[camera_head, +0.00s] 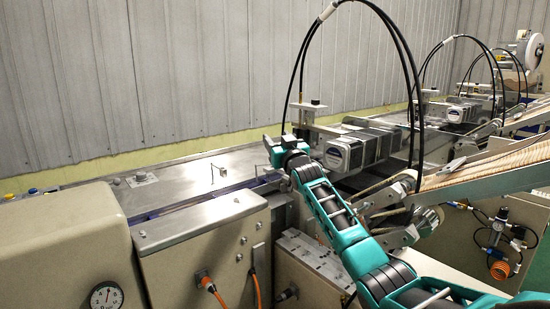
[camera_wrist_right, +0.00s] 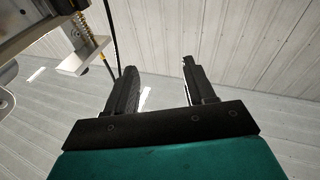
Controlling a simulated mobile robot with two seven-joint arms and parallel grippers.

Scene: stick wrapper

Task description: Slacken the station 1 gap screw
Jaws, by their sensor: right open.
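The nearest feeder station (camera_head: 350,152) stands right of centre in the head view, with a grey motor-like block and a metal bracket (camera_head: 308,106) on top. My right gripper (camera_head: 274,142) is just left of this bracket and lower in the picture. In the right wrist view my right gripper (camera_wrist_right: 158,66) has its two dark fingers apart with nothing between them. A spring-wrapped screw (camera_wrist_right: 86,22) on a metal bracket (camera_wrist_right: 83,56) shows at upper left there, apart from the fingers. I cannot tell whether it is the gap screw. My left gripper is not in view.
Black cables (camera_head: 298,62) arch over the station. A stack of sheets (camera_head: 500,165) slopes at the right, and more stations stand behind. The flat metal deck (camera_head: 190,185) left of the gripper is mostly clear. A beige housing (camera_head: 65,245) with a gauge (camera_head: 105,295) is at lower left.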

